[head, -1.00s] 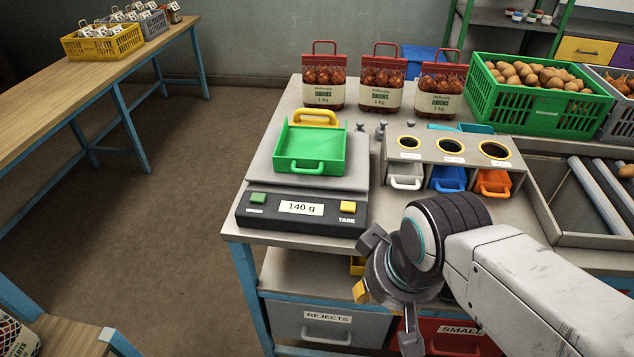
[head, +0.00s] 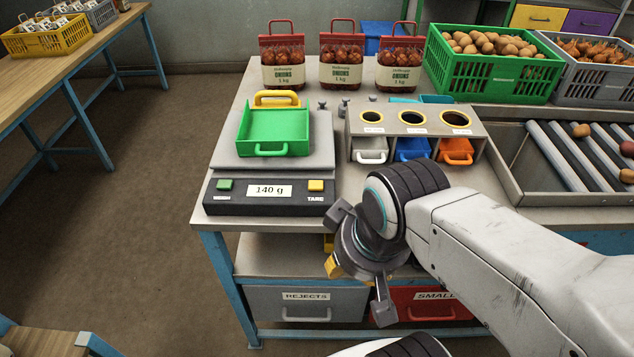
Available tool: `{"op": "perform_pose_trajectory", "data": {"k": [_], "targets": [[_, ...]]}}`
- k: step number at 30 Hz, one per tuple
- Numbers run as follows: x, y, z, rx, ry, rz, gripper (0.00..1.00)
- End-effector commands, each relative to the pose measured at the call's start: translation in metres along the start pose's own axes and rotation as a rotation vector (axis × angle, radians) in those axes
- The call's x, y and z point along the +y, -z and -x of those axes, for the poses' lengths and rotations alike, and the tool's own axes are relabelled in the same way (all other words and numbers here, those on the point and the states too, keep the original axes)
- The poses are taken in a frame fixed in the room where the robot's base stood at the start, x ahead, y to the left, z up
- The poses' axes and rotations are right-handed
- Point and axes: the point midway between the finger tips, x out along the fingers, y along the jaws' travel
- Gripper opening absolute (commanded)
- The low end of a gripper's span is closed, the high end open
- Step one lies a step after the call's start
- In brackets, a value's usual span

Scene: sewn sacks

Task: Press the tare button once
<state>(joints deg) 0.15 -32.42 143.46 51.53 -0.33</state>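The scale (head: 270,208) stands at the front left of the workbench, and its display (head: 270,191) reads 140 g. The yellow tare button (head: 316,185) is at the right of its front panel, above the word TARE. A green button (head: 225,185) is at the left. A green tray (head: 275,133) with a yellow handle sits on the scale's platform. My gripper (head: 356,284) is in front of the bench edge, below and right of the tare button, apart from it. Its fingers are spread and nothing shows between them.
Three onion bags (head: 341,70) stand at the back. A sorting block (head: 414,138) with three holes and small drawers is right of the scale. A green potato crate (head: 492,65) and a roller tray (head: 600,150) are farther right. Drawers (head: 306,306) sit under the bench.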

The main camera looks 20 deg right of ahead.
Motion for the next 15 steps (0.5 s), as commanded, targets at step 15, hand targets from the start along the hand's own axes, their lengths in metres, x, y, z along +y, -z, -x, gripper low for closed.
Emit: {"op": "perform_pose_trajectory", "data": {"k": [15], "targets": [[0.0, 0.0, 0.0, 0.0, 0.0, 0.0, 0.0]]}}
